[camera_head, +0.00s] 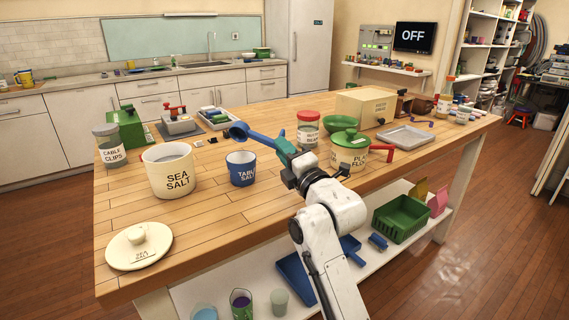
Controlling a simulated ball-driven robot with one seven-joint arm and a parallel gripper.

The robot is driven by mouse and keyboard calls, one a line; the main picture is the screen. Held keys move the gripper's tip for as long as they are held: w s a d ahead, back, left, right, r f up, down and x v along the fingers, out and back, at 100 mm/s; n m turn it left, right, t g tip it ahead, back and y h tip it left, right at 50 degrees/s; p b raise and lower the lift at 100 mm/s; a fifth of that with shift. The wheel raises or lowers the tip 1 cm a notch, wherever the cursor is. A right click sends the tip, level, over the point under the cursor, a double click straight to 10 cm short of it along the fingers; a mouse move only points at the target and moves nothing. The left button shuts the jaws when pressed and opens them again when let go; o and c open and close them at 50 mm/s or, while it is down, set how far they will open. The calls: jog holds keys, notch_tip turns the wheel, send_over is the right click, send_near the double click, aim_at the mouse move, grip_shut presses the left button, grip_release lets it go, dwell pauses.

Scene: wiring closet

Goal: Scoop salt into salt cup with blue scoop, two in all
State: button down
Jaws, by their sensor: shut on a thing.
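The blue scoop (238,131) is held by its handle in my gripper (284,148), which is shut on it. Its bowl is in the air above and slightly left of the blue cup (242,174), labelled as table salt, and apart from it. I cannot tell whether the bowl holds salt. The cup stands upright on the wooden table; its contents are not clear. The open cream canister (168,181) marked SEA SALT stands left of the cup. Its cream lid (139,247) lies on the table's front left.
A red-lidded jar (308,132) and a green-lidded flour canister (350,154) stand close by my gripper, with a red handle (380,151) beside them. A cable clips jar (109,150) and a grey tray (405,138) are farther off. The table's front middle is clear.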

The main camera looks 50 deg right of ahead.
jog(key=f+n+t+b, duration=0.1)
jog(key=n+t+b, duration=0.1)
jog(key=b, duration=0.6)
jog(key=shift+f+n, duration=0.15)
jog(key=shift+n, duration=0.15)
jog(key=shift+n+b, duration=0.3)
jog(key=shift+b, duration=0.35)
